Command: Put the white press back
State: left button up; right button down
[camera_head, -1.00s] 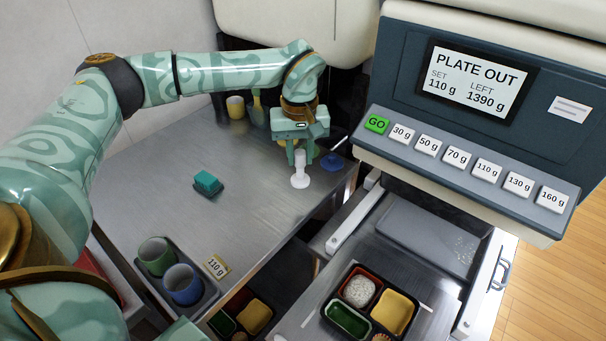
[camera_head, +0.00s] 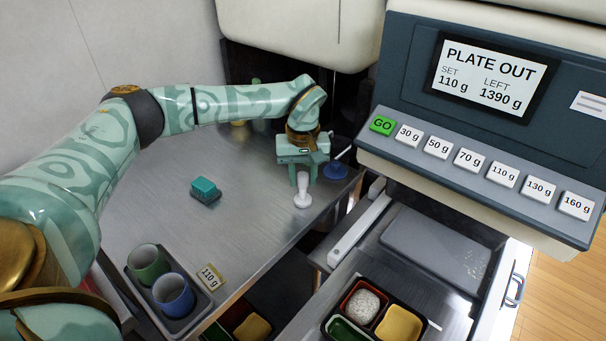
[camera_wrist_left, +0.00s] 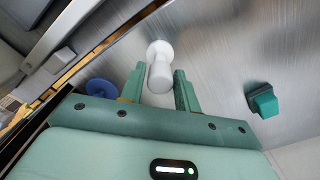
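The white press (camera_head: 303,194) has a round foot and a short handle. It appears to stand upright on the metal table near its right edge. My left gripper (camera_head: 304,179) is above it, fingers pointing down on either side of the handle. In the left wrist view, the press (camera_wrist_left: 160,72) lies between the fingertips of my left gripper (camera_wrist_left: 160,78). Narrow gaps seem to show beside the handle, so the fingers look open around it. My right gripper is not in view.
A blue round item (camera_head: 335,172) is close right of the press. A teal block (camera_head: 204,188) lies left on the table (camera_head: 240,225). Green (camera_head: 148,262) and blue cups (camera_head: 173,294) stand in front. The dispenser (camera_head: 470,170) and bento tray (camera_head: 372,321) are right.

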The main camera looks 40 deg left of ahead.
pick_arm(q)
jog(key=shift+o, duration=0.9)
notch_tip(320, 180, up, 12)
jog(key=p, duration=0.4)
jog(key=shift+r, duration=0.15)
